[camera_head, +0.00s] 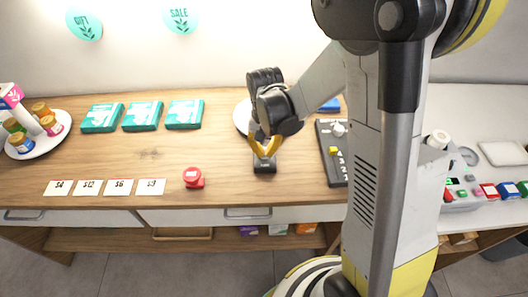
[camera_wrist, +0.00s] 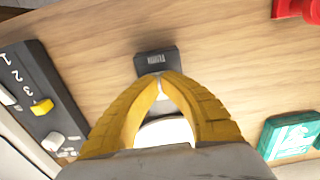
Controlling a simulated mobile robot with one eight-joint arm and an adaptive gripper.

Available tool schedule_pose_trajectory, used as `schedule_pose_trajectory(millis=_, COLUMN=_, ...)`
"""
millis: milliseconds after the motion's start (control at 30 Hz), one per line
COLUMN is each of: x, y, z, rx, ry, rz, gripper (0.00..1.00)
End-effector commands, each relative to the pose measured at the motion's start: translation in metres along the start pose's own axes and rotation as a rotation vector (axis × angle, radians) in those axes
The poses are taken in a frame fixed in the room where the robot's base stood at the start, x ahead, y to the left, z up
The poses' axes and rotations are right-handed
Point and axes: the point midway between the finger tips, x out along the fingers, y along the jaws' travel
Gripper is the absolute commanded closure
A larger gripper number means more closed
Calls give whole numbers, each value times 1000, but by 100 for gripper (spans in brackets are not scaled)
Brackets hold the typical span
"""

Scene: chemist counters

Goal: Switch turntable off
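A small black switch box (camera_head: 264,164) sits on the wooden counter just below my gripper. It also shows in the wrist view (camera_wrist: 156,62), with small pale lettering I cannot read. My gripper (camera_head: 265,150) points down at it with its yellow fingertips (camera_wrist: 158,80) together and nothing visible between the tips. I cannot tell whether the tips touch the box. A white round disc (camera_head: 241,116) lies behind my gripper, mostly hidden. Another white round disc (camera_head: 42,146) at far left carries several bottles and a box. I cannot tell which disc is the turntable, or whether either turns.
A red button-like object (camera_head: 194,178) and several price cards (camera_head: 88,188) lie left of the box. A black panel with numbers and sliders (camera_head: 333,165) is close on the right. Bare wood lies around the switch box.

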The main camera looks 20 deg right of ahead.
Motion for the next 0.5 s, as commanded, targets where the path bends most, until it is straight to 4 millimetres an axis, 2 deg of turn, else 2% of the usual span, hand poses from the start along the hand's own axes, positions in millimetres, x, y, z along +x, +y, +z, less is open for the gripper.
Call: schedule_pose_trajectory(millis=500, x=8, y=0, z=0, rx=0, ry=0, rz=0, gripper=100)
